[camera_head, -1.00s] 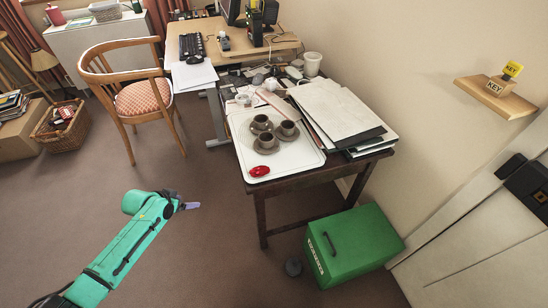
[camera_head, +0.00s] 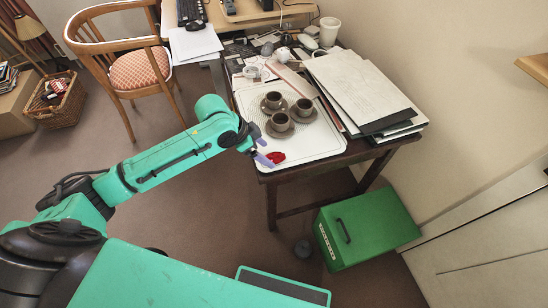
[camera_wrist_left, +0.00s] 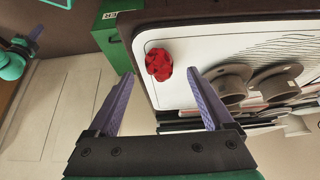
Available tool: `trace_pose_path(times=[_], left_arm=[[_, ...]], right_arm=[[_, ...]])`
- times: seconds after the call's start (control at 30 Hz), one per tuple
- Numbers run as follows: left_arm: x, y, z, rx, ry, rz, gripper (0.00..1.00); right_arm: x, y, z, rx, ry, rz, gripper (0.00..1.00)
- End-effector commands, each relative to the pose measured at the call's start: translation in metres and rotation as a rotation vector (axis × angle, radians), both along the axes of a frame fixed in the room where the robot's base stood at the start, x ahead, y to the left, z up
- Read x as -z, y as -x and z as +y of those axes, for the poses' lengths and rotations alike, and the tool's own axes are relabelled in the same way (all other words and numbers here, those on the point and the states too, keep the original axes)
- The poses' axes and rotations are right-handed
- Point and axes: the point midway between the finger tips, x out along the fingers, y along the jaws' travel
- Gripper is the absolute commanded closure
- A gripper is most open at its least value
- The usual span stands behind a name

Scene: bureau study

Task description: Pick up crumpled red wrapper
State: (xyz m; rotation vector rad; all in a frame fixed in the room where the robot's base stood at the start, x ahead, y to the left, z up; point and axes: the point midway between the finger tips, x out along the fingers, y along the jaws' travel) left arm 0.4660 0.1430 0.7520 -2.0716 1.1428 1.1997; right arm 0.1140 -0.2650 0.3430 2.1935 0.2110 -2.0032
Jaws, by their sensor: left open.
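The crumpled red wrapper (camera_head: 276,157) lies on the near left corner of the white tray (camera_head: 318,150), on the dark side table. My left gripper (camera_head: 263,151) is at that tray corner, beside the wrapper, open and empty. In the left wrist view the wrapper (camera_wrist_left: 158,65) shows just beyond the gap between the two purple fingers of the left gripper (camera_wrist_left: 161,74). The fingers do not visibly touch it. Part of my right gripper (camera_wrist_left: 35,34) shows small at the upper left of the wrist view; its opening is unclear.
Three brown cups on saucers (camera_head: 280,122) stand on the tray close to the wrapper. Papers and folders (camera_head: 360,90) lie to the right. A green box (camera_head: 366,230) is on the floor below. A wooden chair (camera_head: 130,65) stands at the left, with open floor before it.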

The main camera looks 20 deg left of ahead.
Motion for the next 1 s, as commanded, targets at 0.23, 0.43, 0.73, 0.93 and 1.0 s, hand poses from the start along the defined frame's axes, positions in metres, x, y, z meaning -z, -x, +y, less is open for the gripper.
trace_pose_path(times=[0.23,0.43,0.73,0.93,1.0], left_arm=[[0.027,-0.008,-0.013,0.000,0.000,-0.001,0.15],[0.027,-0.008,-0.012,-0.001,0.000,0.000,0.38],[0.027,-0.007,-0.012,-0.001,0.000,0.000,1.00],[0.027,-0.007,-0.012,-0.001,0.000,0.000,1.00],[0.026,-0.007,-0.012,-0.001,0.000,0.000,1.00]], right_arm=[[0.003,0.000,0.009,0.003,-0.013,-0.001,1.00],[0.003,0.000,0.011,0.003,-0.016,-0.002,1.00],[0.002,0.000,0.008,0.000,-0.011,-0.001,1.00],[0.002,0.000,0.006,-0.001,-0.008,0.000,1.00],[0.002,0.000,0.006,-0.001,-0.008,0.000,1.00]])
